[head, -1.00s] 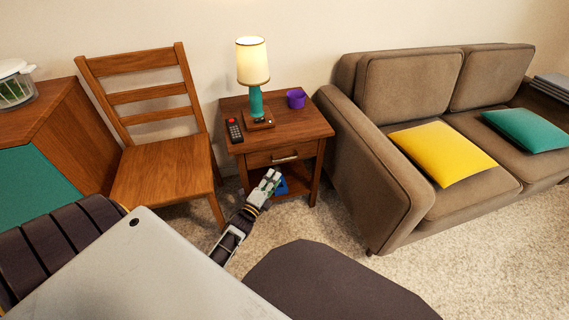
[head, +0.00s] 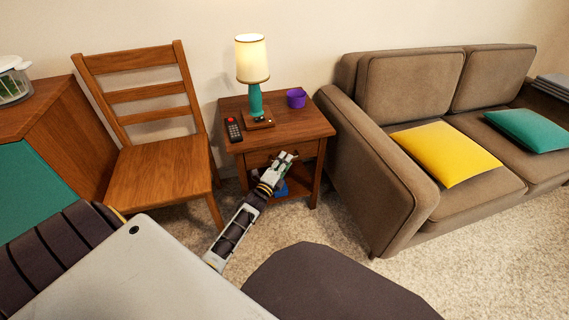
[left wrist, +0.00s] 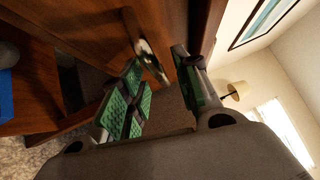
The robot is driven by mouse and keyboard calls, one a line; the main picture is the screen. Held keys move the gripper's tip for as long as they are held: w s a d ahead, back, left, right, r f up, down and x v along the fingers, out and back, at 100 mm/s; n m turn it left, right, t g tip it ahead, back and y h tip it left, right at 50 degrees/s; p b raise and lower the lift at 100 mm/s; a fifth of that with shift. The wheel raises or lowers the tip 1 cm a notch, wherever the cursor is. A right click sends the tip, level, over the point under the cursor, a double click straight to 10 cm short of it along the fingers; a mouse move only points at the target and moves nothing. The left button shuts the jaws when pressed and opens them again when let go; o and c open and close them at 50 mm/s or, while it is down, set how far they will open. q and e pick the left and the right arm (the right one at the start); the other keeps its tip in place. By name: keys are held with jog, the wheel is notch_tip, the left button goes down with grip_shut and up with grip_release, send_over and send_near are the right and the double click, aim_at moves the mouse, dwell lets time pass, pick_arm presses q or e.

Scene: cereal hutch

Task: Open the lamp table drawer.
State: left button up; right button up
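The lamp table (head: 300,126) is a small brown wooden table between a chair and a sofa. Its drawer (head: 256,160) looks shut, and my left gripper (head: 286,160) covers the handle in the head view. In the left wrist view, the silvery bar handle (left wrist: 152,62) lies between the tips of my left gripper (left wrist: 158,78), whose green-padded fingers stand apart on either side of it. I see gaps at both sides, so the fingers are not closed on it. My right gripper is not in view.
On the table top stand a lit teal lamp (head: 255,100), a remote (head: 233,130) and a purple bowl (head: 297,98). A wooden chair (head: 160,175) is close on the left, a brown sofa (head: 375,180) close on the right. Carpet (head: 330,225) is clear in front.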

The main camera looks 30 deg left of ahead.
pick_arm(q)
jog(key=shift+w, duration=0.2)
grip_shut()
dwell(0.4)
